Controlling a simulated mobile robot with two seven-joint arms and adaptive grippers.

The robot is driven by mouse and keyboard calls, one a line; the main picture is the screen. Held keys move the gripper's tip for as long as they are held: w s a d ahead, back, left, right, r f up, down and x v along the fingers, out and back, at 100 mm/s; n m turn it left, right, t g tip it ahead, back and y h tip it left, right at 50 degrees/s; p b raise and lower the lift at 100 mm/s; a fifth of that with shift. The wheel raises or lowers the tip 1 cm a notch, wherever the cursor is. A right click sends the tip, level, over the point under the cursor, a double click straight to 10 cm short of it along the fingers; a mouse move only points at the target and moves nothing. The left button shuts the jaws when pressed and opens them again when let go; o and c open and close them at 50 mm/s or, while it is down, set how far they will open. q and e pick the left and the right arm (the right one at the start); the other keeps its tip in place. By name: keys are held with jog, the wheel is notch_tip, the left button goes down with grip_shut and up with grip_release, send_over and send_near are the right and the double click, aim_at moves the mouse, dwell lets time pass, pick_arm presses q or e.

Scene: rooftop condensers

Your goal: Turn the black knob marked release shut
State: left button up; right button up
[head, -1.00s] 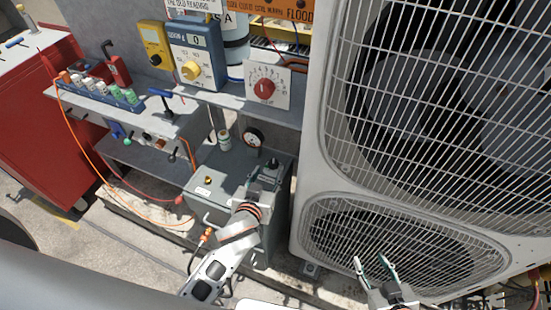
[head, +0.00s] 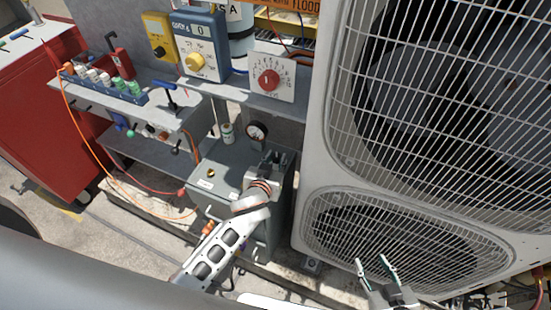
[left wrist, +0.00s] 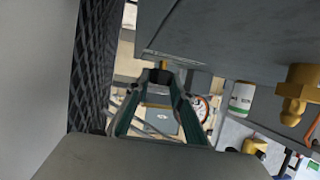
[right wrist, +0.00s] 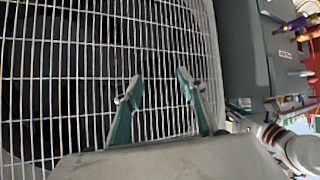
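The black knob (left wrist: 160,77) shows between the left fingertips in the left wrist view, with a brass part just beyond it. Its release marking cannot be read. My left gripper (head: 274,160) is over the right part of the grey box's top (head: 225,165); its fingers stand on either side of the knob and appear to touch it. In the head view the gripper mostly hides the knob. My right gripper (head: 376,268) is open and empty in front of the condenser's lower grille; it also shows open in the right wrist view (right wrist: 158,77).
The white condenser (head: 318,160) stands close to the right of the box. A round gauge (head: 256,131) rises behind the box's top. A shelf behind holds a meter (head: 200,72) and a panel with a red dial (head: 270,79). An orange hose (head: 92,166) hangs at left.

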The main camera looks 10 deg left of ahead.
pick_arm(q)
jog(key=shift+r, duration=0.1)
jog(key=m+h+p, duration=0.2)
jog(key=p, duration=0.1)
jog(key=m+g+h+p, duration=0.1)
jog(key=h+p, duration=0.1)
jog(key=p, duration=0.1)
jog(key=shift+w+a+r+m+p, duration=0.1)
jog(key=shift+r+m+p, duration=0.1)
jog(key=shift+m+p, duration=0.2)
jog(key=shift+h+p, duration=0.3)
jog(key=shift+h, duration=0.2)
jog(key=shift+f+m+h, duration=0.2)
jog(key=shift+m+h, duration=0.1)
jog(key=shift+m, duration=0.2)
pick_arm(e)
jog(key=shift+g+h, duration=0.3)
jog(key=shift+h, duration=0.2)
jog(key=r, duration=0.1)
jog(key=d+r, duration=0.1)
jog(key=r, duration=0.1)
jog(key=s+d+r, duration=0.1)
jog(key=shift+d+r, duration=0.25)
jog(key=shift+r, duration=0.1)
pick_arm(q)
jog(key=o, duration=1.1)
jog(key=shift+a, duration=0.1)
pick_arm(e)
jog(key=shift+a+r, duration=0.15)
jog(key=shift+a, duration=0.2)
